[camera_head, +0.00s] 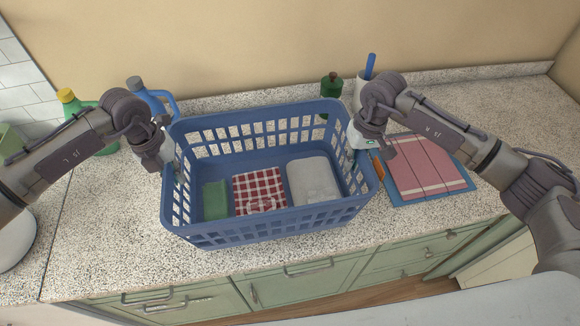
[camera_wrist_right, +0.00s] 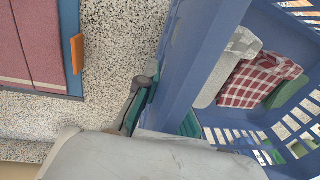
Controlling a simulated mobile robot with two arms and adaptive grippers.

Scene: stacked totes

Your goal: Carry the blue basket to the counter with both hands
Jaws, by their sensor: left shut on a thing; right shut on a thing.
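The blue basket (camera_head: 275,221) is over the speckled counter (camera_head: 105,240) in the head view, its near side by the front edge. Whether its base touches the counter is hidden. It holds a green item (camera_head: 215,200), a red checked cloth (camera_head: 259,190) and a pale grey item (camera_head: 314,180). My left gripper (camera_head: 172,165) is shut on the basket's left side. My right gripper (camera_head: 366,150) is shut on its right side. In the right wrist view a finger (camera_wrist_right: 138,100) lies against the basket's wall (camera_wrist_right: 200,60); the other finger is mostly hidden.
A blue tray or mat with a folded pink cloth (camera_head: 424,167) lies right of the basket. A blue jug (camera_head: 155,98), a yellow-capped green bottle (camera_head: 70,100) and a dark green bottle (camera_head: 331,88) stand behind. Green drawers (camera_head: 290,284) are below. Counter at the far right is clear.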

